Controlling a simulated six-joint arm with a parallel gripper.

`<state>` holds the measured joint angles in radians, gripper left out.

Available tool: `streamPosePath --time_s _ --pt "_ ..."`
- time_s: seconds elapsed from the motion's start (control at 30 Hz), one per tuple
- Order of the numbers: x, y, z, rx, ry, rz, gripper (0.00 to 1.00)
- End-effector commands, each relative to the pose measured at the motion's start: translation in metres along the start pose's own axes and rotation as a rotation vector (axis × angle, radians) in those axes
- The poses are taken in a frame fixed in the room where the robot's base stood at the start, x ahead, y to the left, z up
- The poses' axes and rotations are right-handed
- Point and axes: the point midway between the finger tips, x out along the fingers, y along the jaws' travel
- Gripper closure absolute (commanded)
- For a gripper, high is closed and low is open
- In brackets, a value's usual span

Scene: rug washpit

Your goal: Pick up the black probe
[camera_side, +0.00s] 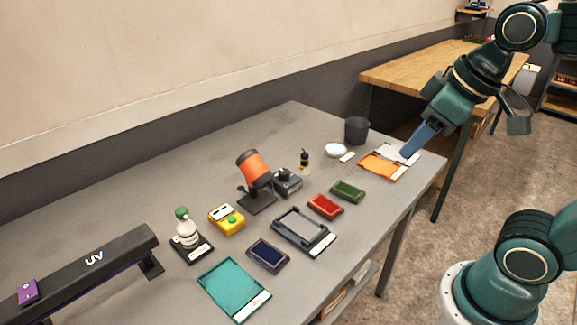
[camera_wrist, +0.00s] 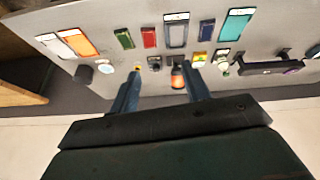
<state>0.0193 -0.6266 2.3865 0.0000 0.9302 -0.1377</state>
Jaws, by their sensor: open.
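No item is clearly a probe. The closest match is a small dark grey-black device (camera_side: 287,183) with a knob-like top, standing mid-table beside the orange lamp-like cylinder; in the wrist view it seems to be the dark block (camera_wrist: 155,63). A small black-and-yellow bottle-like item (camera_side: 304,159) stands just behind it and also shows in the wrist view (camera_wrist: 137,67).
An orange cylinder on a black stand (camera_side: 253,168) is close beside the dark device. A yellow meter (camera_side: 226,219), green-capped bottle (camera_side: 187,230), black tray (camera_side: 303,232), red pad (camera_side: 325,206), green pad (camera_side: 347,191), white bowl (camera_side: 336,150) and dark cup (camera_side: 356,131) surround it. The back-left tabletop is clear.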

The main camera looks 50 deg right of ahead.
Motion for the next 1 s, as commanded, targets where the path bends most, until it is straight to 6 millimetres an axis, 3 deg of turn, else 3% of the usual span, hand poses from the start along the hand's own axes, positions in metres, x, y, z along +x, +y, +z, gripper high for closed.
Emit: streamPosePath --time_s 0.47,0.77,1.0 --pt "0.019 0.032 -0.100 -0.342 -0.121 -0.018 0.53" --pt "0.052 0.058 -0.155 -0.559 -0.190 -0.057 0.53" --pt "0.090 0.081 -0.192 -0.731 -0.240 -0.104 0.53"
